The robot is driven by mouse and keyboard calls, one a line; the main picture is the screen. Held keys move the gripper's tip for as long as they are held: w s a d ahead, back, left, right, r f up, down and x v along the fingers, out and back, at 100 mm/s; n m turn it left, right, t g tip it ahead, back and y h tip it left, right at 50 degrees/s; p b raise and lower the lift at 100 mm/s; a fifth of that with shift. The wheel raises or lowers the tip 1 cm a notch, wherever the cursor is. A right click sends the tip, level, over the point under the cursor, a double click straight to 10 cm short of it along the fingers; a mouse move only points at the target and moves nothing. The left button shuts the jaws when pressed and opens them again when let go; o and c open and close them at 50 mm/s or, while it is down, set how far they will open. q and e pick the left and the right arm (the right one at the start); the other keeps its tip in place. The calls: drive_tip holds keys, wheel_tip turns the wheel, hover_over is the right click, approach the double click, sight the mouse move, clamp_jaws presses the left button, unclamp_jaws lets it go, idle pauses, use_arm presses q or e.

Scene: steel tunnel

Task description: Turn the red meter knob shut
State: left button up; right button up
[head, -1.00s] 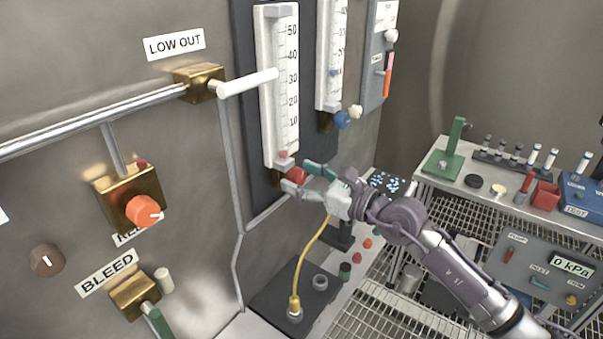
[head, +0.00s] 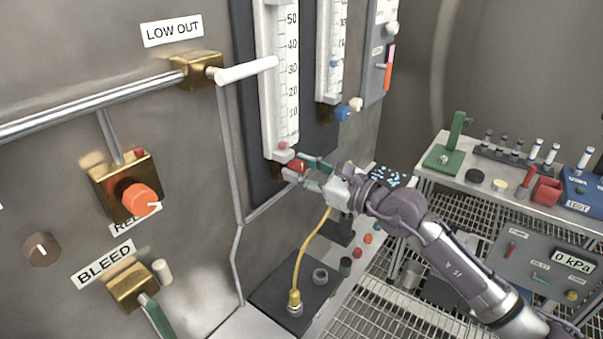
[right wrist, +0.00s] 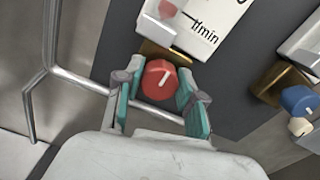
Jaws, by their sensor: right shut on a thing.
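The red meter knob (head: 297,167) sits on a brass block at the foot of the left white flow meter (head: 277,80). In the right wrist view the red knob (right wrist: 160,80) shows a white pointer line, tilted to the upper right. My right gripper (head: 305,171) is at the knob, with its teal-padded fingers on either side of it. In the right wrist view the fingers (right wrist: 158,92) flank the knob and are shut on it. My left gripper is not in view.
A second meter with a blue knob (head: 341,113) is to the right. An orange knob (head: 140,199) and a white lever (head: 247,70) are on the left wall. A yellow cable (head: 309,254) hangs below my right gripper. A bench (head: 427,173) with tools stands right.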

drive_tip(key=o, duration=1.1)
drive_tip(key=shift+o, duration=0.2)
drive_tip(key=shift+d, duration=0.1)
drive_tip(key=v, duration=1.2)
